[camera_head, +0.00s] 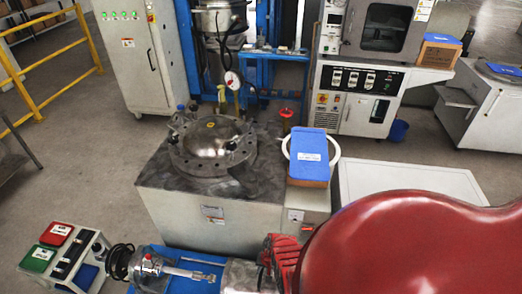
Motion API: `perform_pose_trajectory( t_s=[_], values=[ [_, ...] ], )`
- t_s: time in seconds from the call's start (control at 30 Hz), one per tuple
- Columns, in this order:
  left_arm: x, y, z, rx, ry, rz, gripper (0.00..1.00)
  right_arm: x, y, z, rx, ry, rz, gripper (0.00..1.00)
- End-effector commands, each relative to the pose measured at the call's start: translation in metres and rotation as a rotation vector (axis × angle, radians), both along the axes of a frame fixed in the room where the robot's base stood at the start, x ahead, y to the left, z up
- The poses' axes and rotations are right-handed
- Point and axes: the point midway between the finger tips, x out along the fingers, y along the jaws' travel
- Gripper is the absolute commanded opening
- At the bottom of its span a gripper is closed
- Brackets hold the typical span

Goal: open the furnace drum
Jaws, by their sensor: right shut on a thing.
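The furnace drum appears to be the round steel vessel with a domed lid (212,138) on top of a grey block. Its lid lies flat on a ring with bolts and knobs around it, and it looks closed. My right gripper (222,278) is low in the view, in front of and below the block, apart from the drum. It is shut on what looks like a silver rod-shaped tool (182,271), over a blue surface. The red arm hides much of the lower right, and the exact grip is hard to see. My left gripper is not in view.
A blue-topped box (309,156) stands right of the drum beside a white ring. A pressure gauge (232,79) rises behind the drum. A white table (400,181) is at right. Floor left of the block is clear.

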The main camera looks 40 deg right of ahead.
Motion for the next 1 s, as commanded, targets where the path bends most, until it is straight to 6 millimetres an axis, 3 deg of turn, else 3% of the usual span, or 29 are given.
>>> perform_pose_trajectory(
  t_s=[0.6, 0.63, 0.77, 1.0],
  values=[
    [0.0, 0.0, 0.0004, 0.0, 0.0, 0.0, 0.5, -0.0015, -0.0018, -0.0001, -0.002, 0.0, -0.001, 0.0],
    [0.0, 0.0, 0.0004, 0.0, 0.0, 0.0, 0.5, -0.0015, -0.0018, -0.0001, -0.002, 0.0, -0.001, 0.25],
    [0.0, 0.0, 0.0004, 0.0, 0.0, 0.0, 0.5, -0.0014, -0.0016, -0.0001, -0.001, 0.0, -0.001, 0.48],
    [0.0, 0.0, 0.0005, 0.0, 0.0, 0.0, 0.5, -0.0013, -0.0011, 0.0, -0.001, -0.001, 0.0, 0.5]
  ],
)
